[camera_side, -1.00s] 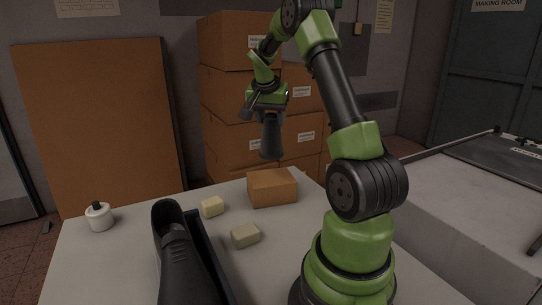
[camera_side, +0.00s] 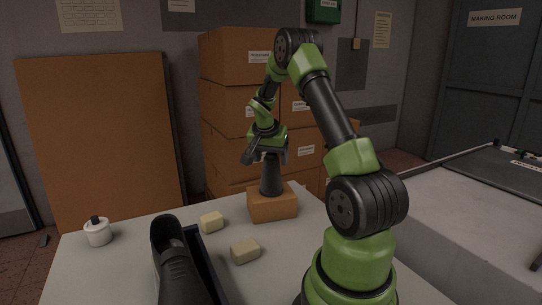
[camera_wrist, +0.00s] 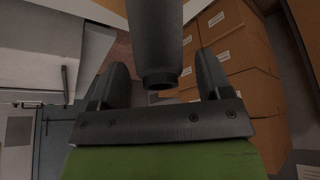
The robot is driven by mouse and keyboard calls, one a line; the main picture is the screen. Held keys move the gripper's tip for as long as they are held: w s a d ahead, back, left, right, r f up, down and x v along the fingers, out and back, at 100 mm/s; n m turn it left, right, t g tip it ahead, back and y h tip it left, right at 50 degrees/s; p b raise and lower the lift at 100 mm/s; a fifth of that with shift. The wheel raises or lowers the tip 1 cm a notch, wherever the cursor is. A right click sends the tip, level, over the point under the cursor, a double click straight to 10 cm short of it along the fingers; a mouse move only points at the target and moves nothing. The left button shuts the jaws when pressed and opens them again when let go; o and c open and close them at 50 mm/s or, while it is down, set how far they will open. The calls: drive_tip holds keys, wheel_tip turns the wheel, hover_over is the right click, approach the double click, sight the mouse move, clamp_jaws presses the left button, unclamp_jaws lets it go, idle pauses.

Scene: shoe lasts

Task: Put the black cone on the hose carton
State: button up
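The black cone (camera_side: 271,178) stands upright on top of the orange-brown hose carton (camera_side: 273,207), its wide end down and seemingly touching the carton's top. My gripper (camera_side: 267,155) is around the cone's narrow upper end. In the wrist view my gripper (camera_wrist: 160,78) has its two fingers on either side of the cone (camera_wrist: 158,35), with a narrow gap showing on each side, so it looks open. The carton is not clearly told apart in the wrist view.
Two pale blocks (camera_side: 211,222) (camera_side: 245,251) lie left of the carton. A black shoe (camera_side: 175,262) is at the table's front, and a white pot with a black top (camera_side: 97,231) is at the left. Large stacked cartons (camera_side: 228,104) stand behind the table.

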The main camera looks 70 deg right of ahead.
drive_tip(key=v, duration=1.2)
drive_tip(key=w+a+r+n+t+y, duration=0.1)
drive_tip(key=a+r+n+t, duration=0.25)
drive_tip(key=a, duration=0.75)
drive_tip(key=s+a+n+t+y, duration=0.2)
drive_tip(key=s+a+n, duration=0.3)
drive_tip(key=a, duration=0.5)
drive_tip(key=s+a+n+t+y, duration=0.1)
drive_tip(key=s+a+n+y, duration=0.2)
drive_tip(key=a, duration=0.7)
drive_tip(key=shift+s+a+r+n+t+y, duration=0.25)
drive_tip(key=shift+s+r+n+t+y, duration=0.15)
drive_tip(key=shift+s+n, duration=0.65)
